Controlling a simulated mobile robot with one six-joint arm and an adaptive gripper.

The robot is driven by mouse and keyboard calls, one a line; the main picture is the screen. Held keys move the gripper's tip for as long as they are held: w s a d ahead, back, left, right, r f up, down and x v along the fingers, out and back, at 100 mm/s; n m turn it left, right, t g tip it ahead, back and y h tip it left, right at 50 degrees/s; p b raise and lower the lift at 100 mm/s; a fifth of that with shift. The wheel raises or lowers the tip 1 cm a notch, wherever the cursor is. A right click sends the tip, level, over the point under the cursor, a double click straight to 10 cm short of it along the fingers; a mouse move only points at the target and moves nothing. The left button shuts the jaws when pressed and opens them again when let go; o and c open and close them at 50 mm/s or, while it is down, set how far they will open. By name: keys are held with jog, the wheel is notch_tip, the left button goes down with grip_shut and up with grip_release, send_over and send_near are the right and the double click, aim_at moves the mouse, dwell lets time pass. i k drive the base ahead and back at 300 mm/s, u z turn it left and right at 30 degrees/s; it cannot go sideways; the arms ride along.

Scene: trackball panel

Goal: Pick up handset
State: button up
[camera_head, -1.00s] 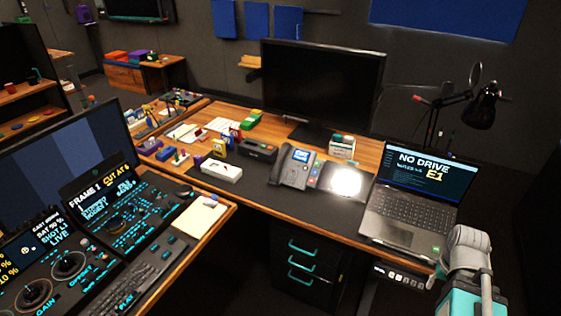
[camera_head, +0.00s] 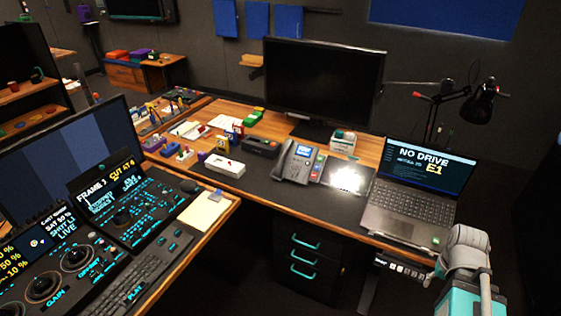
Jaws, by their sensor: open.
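The handset (camera_head: 284,160) is the dark, long piece on the left side of the desk phone (camera_head: 302,165). It appears to rest in its cradle. The phone stands on the dark mat of the wooden desk, in the middle of the head view, and has a small blue screen. Part of my arm, grey and teal, shows at the lower right, in front of the laptop. My gripper's fingers do not show, and nothing of mine touches the handset.
An open laptop (camera_head: 408,206) stands right of the phone, with a bright glossy patch (camera_head: 346,178) between them. A white box (camera_head: 225,168) and a dark device (camera_head: 261,148) stand to its left. A large monitor (camera_head: 322,85) is behind. A control console (camera_head: 125,215) fills the lower left.

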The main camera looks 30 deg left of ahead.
aim_at(278, 169)
jog(key=k, duration=1.2)
jog(key=u, duration=0.35)
jog(key=i, duration=0.85)
jog(key=u, duration=0.4)
jog(key=i, duration=1.45)
jog(key=z, duration=0.6)
